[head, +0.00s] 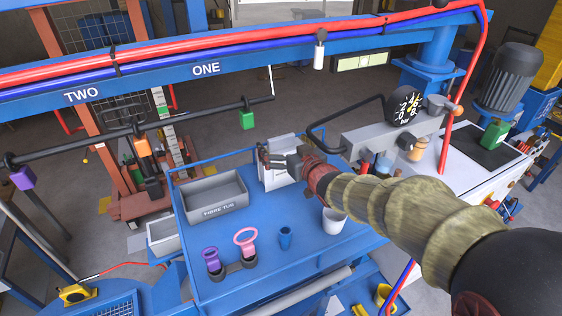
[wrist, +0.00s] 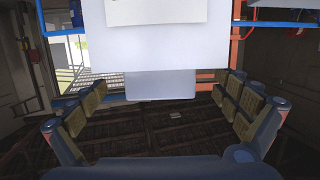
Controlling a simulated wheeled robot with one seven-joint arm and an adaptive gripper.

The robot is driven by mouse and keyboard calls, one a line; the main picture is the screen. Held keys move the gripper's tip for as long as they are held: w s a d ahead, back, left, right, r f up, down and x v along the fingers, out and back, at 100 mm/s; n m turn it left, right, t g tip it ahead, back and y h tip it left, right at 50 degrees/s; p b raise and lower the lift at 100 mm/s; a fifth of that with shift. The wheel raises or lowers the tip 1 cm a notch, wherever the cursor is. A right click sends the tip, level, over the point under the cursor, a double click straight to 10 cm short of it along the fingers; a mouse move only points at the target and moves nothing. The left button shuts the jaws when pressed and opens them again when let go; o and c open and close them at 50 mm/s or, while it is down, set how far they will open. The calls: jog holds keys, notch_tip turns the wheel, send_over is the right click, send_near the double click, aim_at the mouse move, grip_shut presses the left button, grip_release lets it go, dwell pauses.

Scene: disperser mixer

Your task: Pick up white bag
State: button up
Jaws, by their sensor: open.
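The white bag (head: 277,181) stands upright on the blue table, right of the grey tub, partly hidden by my gripper. My gripper (head: 263,158) is open at the upper part of the bag, with its fingers reaching left. In the wrist view, a large pale panel that looks like the bag (wrist: 160,50) fills the upper middle. The open fingers of my gripper (wrist: 168,92) spread to either side, with a clear gap between them and nothing clamped. I cannot tell whether the fingers touch the bag.
A black bent handle (head: 330,127) is close behind my gripper. A blue beam (head: 235,66) crosses above.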

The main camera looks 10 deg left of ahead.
jog(key=shift+w+a+f, duration=0.2)
jog(key=shift+w+a, duration=0.1)
jog(key=shift+w, duration=0.1)
jog(key=shift+c, duration=0.4)
jog(key=shift+s, duration=0.1)
jog(key=c, duration=2.1)
jog(key=shift+c, duration=0.5)
jog(key=shift+r, duration=0.1)
